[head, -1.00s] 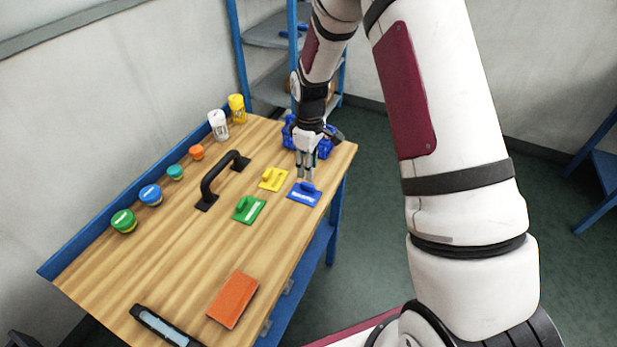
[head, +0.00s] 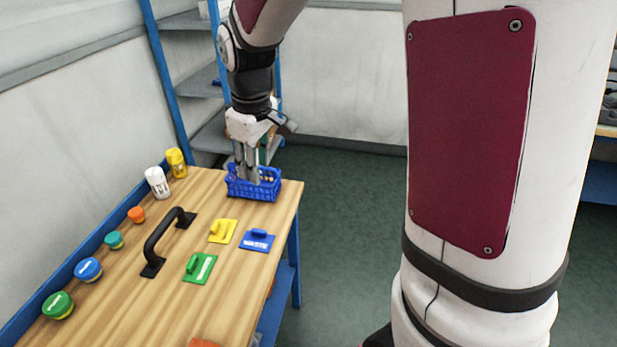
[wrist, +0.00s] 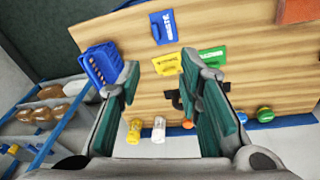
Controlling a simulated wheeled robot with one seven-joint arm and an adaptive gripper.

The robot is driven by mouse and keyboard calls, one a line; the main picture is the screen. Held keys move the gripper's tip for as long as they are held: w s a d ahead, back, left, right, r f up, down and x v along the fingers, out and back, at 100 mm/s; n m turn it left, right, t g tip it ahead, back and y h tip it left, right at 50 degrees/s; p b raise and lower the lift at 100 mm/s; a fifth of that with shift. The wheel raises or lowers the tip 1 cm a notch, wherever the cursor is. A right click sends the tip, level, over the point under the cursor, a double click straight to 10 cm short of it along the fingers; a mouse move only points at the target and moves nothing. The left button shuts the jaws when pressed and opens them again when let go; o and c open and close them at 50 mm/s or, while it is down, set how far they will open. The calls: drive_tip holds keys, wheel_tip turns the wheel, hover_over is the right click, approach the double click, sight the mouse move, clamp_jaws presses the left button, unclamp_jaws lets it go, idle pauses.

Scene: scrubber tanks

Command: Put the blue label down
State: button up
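The blue label (head: 257,240) lies flat on the wooden table (head: 120,300) near its right edge, beside the yellow label (head: 223,231) and the green label (head: 200,267). In the wrist view the blue label (wrist: 163,27) is at the top, beyond the fingertips and apart from them. My gripper (head: 248,178) is above the far end of the table, in line with the blue basket (head: 262,186) in the head view. In the wrist view my gripper (wrist: 165,85) has its fingers wide apart with nothing between them; the basket (wrist: 101,65) shows beside the left finger.
A black handle (head: 165,242) stands mid-table. White (head: 157,182) and yellow (head: 176,162) bottles and several coloured round-lidded jars line the left edge. A shelf rack (head: 195,80) stands behind the table.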

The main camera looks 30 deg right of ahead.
drive_tip(key=s+r+m+t, duration=0.1)
drive_tip(key=s+r+m, duration=0.1)
drive_tip(key=s, duration=0.5)
drive_tip(key=s+a+r+m+t, duration=0.1)
drive_tip(key=s+r+m, duration=0.1)
drive_tip(key=s+r, duration=0.3)
drive_tip(key=s+r+m+t, duration=0.1)
drive_tip(key=s+r, duration=0.3)
drive_tip(key=s, duration=0.5)
drive_tip(key=shift+s+a+r+m+t, duration=0.15)
drive_tip(key=shift+s+m+t, duration=0.25)
drive_tip(key=shift+m, duration=0.1)
